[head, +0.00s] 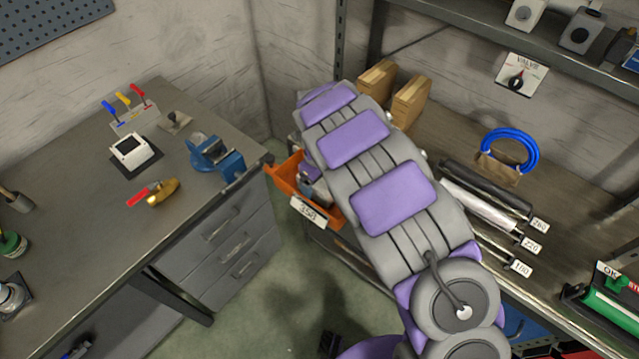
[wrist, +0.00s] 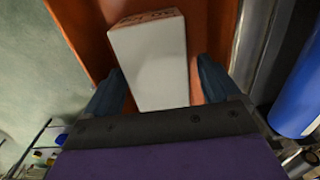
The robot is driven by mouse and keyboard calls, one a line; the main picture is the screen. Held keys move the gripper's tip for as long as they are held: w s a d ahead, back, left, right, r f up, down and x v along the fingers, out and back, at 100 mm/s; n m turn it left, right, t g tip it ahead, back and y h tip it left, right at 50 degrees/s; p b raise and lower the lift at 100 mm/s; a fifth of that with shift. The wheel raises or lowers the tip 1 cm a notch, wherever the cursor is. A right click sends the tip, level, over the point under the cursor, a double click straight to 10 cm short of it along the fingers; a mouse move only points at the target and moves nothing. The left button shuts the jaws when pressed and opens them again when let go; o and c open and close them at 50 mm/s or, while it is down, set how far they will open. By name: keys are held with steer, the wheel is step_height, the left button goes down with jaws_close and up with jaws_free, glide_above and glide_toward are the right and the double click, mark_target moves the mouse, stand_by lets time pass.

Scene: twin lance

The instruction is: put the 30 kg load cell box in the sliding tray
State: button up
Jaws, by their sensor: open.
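An orange tray (head: 283,178) juts out from the shelf bench, with a white tag on its front; it also shows in the wrist view (wrist: 85,28). My gripper (wrist: 162,85) is open, with one dark blue finger on each side of the box. A gap shows at the right finger; the left finger is close to the box, and contact is unclear. In the head view my arm hides most of the gripper and tray.
A workbench (head: 75,215) with a blue vise (head: 213,155) stands left of the tray. On the shelf bench are brown cartons (head: 410,100), a blue hose coil (head: 510,150) and several tagged rollers (head: 485,205). In the wrist view a blue cylinder (wrist: 300,95) is close at right.

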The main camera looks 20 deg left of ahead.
mark_target(320, 181)
steer(key=r, duration=0.3)
steer(key=r+p, duration=0.1)
steer(key=r, duration=0.6)
steer(key=shift+d+r+p, duration=0.15)
steer(key=shift+d+p, duration=0.15)
steer(key=shift+p, duration=0.1)
steer(key=shift+a, duration=0.3)
steer(key=s+d+r+n, duration=0.3)
steer(key=d+r, duration=0.1)
steer(key=d, duration=0.4)
steer(key=s+d+r+n, duration=0.3)
steer(key=s+d+r, duration=0.15)
steer(key=d, duration=0.35)
steer(key=s+d+r+n, duration=0.25)
steer(key=d+r, duration=0.25)
steer(key=d, duration=0.3)
steer(key=s+d+n+g, duration=0.1)
steer(key=s+d+n, duration=0.2)
steer(key=s+n, duration=0.4)
steer(key=s+d+n, duration=0.4)
steer(key=s+n, duration=0.3)
steer(key=s, duration=0.9)
steer(key=shift+s+g, duration=0.25)
steer(key=shift+g, duration=0.15)
steer(key=shift+r, duration=0.1)
